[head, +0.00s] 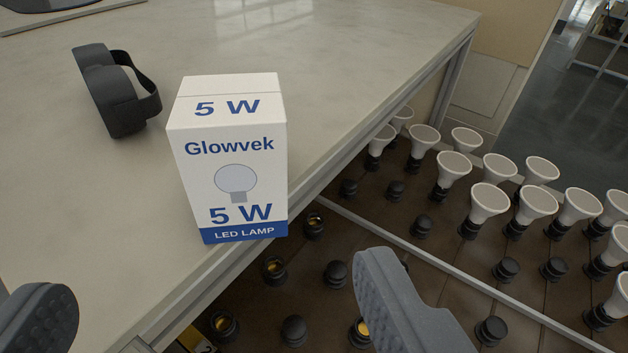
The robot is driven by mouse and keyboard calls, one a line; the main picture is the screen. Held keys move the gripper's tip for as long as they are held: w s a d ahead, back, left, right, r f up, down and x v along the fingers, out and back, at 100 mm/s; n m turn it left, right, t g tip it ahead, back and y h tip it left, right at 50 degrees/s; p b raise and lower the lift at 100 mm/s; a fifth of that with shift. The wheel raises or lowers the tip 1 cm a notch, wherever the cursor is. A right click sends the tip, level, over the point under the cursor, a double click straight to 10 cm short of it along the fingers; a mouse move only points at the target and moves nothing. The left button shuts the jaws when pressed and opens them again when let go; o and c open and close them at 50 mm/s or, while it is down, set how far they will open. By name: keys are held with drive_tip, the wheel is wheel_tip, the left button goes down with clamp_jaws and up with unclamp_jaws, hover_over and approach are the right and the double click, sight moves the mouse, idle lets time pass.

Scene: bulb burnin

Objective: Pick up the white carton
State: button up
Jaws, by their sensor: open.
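The white carton (235,185) stands upright near the edge of the grey table (240,50), in the upper left middle of the head view. It has blue print, "Glowvek", "5 W" and "LED LAMP", and a picture of a bulb. My gripper (215,305) is open and empty, with one dark finger at the lower left and the other at the lower right of the middle. The carton shows beyond the gap between the fingers, apart from both.
Dark goggles with a strap (115,90) lie left of the carton on the table. Beyond the table's right edge, a lower rack holds several white bulbs (490,200) in dark sockets, and several empty or capped sockets (335,273). The table behind the carton is mostly clear.

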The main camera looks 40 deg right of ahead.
sight(232, 174)
drive_tip(key=p+x, duration=0.1)
drive_tip(key=x, duration=0.7)
drive_tip(key=shift+w, duration=0.15)
drive_tip(key=shift+p+x, duration=1.25)
drive_tip(key=shift+x, duration=1.45)
drive_tip(key=shift+d, duration=0.15)
drive_tip(key=c, duration=1.2)
drive_tip(key=shift+r, duration=0.2)
